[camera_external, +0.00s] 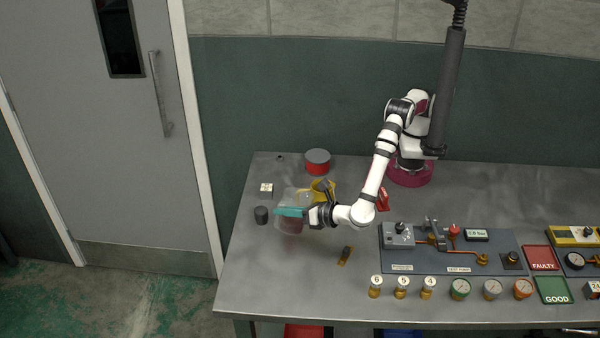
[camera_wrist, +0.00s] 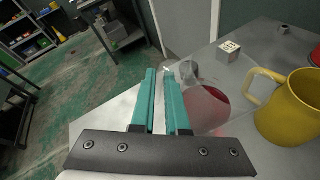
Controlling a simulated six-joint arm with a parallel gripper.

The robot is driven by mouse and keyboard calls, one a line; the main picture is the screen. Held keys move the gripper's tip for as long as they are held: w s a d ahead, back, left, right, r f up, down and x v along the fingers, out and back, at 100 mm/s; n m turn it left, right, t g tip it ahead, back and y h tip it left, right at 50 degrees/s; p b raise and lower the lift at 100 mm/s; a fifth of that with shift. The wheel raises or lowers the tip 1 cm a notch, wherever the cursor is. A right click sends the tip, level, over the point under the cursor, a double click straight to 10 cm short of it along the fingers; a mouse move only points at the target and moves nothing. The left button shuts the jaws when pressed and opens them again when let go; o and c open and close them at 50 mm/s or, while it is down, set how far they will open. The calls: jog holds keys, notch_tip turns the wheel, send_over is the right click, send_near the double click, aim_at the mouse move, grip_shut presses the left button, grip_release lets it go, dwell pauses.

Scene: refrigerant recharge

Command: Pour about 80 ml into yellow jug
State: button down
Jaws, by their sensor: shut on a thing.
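The yellow jug (camera_external: 327,186) stands on the grey bench, partly hidden behind my gripper and arm. In the wrist view the yellow jug (camera_wrist: 290,108) is upright at the right, its handle facing my fingers. My gripper (camera_external: 288,212) has teal fingers and is shut on a clear container (camera_external: 286,224) with reddish liquid low in it. In the wrist view the clear container (camera_wrist: 222,92) is just right of the fingers (camera_wrist: 163,92), between them and the jug. Its grip point is hidden. I cannot tell whether it is off the bench or tilted.
A red and dark round tin (camera_external: 317,162), a white die-like cube (camera_external: 266,190) and a dark cylinder (camera_external: 261,215) stand near the jug. A brass and black piece (camera_external: 346,255) lies in front. A test panel (camera_external: 455,247) and several gauges fill the right.

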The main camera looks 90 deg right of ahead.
jog(key=s+d+r+m+t+y, duration=0.1)
jog(key=s+d+r+m+t, duration=0.1)
jog(key=d+r+m, duration=0.3)
jog(key=shift+s+r+t, duration=0.3)
jog(key=shift+s+r, duration=0.6)
jog(key=shift+r, duration=0.6)
jog(key=shift+s+d+r+m+t+y+b, duration=0.35)
jog(key=shift+d+r+m+t+b, duration=0.1)
jog(key=shift+d+r+m, duration=0.15)
jog(key=shift+s+d+r+m+t+b, duration=0.35)
jog(key=shift+s+d+r+m+b, duration=0.3)
jog(key=shift+d+m+b, duration=0.3)
dwell(1.0)
jog(key=w+a+f+n+g, duration=0.2)
jog(key=w+a+f+n, duration=0.1)
jog(key=a+f+n, duration=0.1)
jog(key=shift+a+f+n, duration=0.2)
jog(key=shift+n, duration=0.25)
dwell(1.4)
jog(key=w+a+f+n+g+h+p, duration=0.2)
jog(key=w+a+f+n, duration=0.3)
jog(key=f, duration=0.5)
jog(key=shift+a+n+g+h+p, duration=0.4)
jog(key=shift+a+n+g+h, duration=0.1)
jog(key=shift+a+g, duration=0.25)
